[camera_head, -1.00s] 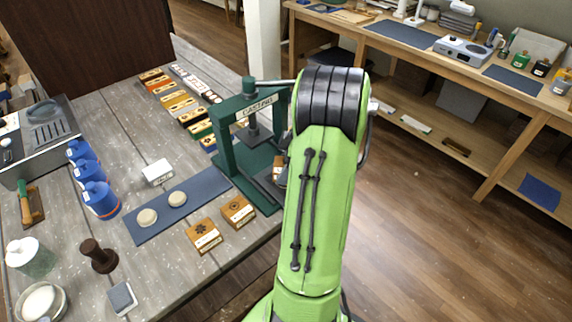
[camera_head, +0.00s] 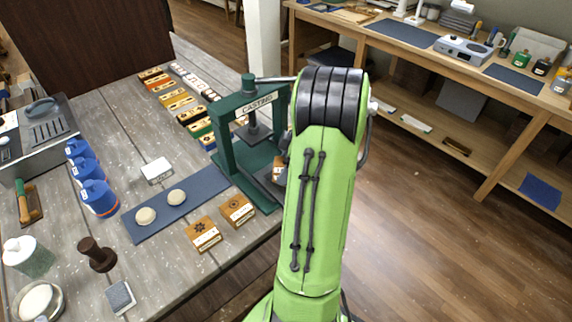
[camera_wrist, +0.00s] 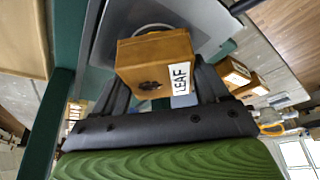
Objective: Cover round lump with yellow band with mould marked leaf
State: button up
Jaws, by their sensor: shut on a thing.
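The mould marked LEAF (camera_wrist: 155,65) is a wooden block with a dark leaf-like mark and a white label. In the wrist view, my gripper (camera_wrist: 160,92) is shut on it, with a dark finger on each side. In the head view, my arm hides the gripper; part of a wooden block (camera_head: 279,169) shows beside the arm at the green press. Behind the held mould in the wrist view is a grey plate (camera_wrist: 205,25), with a pale round edge partly hidden by the mould. Two pale round lumps (camera_head: 146,215) (camera_head: 177,196) lie on the blue mat; I cannot make out a yellow band on either.
The green CASTING press (camera_head: 224,140) stands by the mat (camera_head: 205,184). Two wooden moulds (camera_head: 203,234) (camera_head: 238,210) sit at the table's near edge.

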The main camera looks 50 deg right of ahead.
jog(key=shift+f, duration=0.15)
dwell(0.6)
jog(key=o, duration=1.1)
jog(key=p+v, duration=0.5)
jog(key=v, duration=1)
jog(key=shift+r, duration=0.4)
